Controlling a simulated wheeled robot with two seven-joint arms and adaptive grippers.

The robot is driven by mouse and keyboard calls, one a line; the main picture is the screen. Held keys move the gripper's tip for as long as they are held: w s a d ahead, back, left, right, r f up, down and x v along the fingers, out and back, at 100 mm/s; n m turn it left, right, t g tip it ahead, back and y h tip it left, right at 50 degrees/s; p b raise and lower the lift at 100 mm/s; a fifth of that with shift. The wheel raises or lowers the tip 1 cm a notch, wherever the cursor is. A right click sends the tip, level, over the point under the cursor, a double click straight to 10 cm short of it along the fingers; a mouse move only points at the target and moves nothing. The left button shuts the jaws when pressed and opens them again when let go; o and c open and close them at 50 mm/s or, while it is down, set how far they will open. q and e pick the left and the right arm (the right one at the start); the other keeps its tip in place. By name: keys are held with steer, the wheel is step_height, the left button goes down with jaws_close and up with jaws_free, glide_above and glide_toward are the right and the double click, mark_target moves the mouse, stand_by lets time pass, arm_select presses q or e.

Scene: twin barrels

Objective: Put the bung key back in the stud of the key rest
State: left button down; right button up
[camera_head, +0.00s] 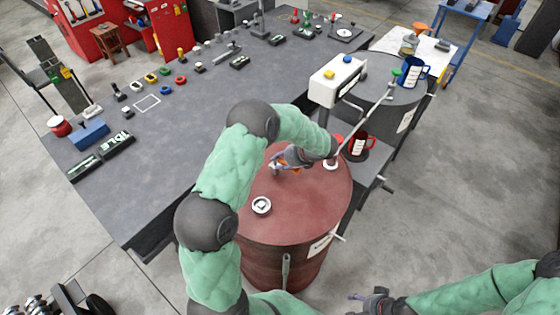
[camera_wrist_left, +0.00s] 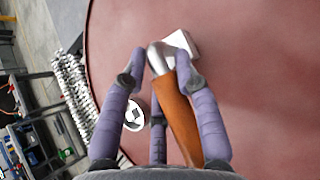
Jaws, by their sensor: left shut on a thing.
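My left gripper (camera_head: 277,166) is low over the top of the red barrel. In the left wrist view its purple fingers (camera_wrist_left: 160,65) are shut on the bung key (camera_wrist_left: 180,115), which has an orange handle and a bent silver end. A pale square piece (camera_wrist_left: 182,45) shows at the silver end; I cannot tell whether it belongs to the key. A round white bung (camera_head: 262,205) with a square middle sits in the red barrel's top, apart from the gripper. My right gripper (camera_head: 372,300) is at the bottom edge, too small to read. I cannot make out the key rest with certainty.
The red barrel (camera_head: 310,210) also carries a pump with a long slanted rod (camera_head: 365,120). Behind it stand a grey barrel (camera_head: 385,98), a white box (camera_head: 336,80) and blue and red mugs. The long grey workbench (camera_head: 190,140) holds several small parts, with bare room at its front.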

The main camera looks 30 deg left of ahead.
arm_select(q)
steer(key=shift+f+b, duration=0.95)
steer(key=shift+f, duration=0.5)
stand_by(0.4)
steer(key=c, duration=0.8)
jaws_free()
steer(key=shift+c, duration=0.2)
steer(key=v, duration=1.2)
steer(key=shift+r, duration=0.1)
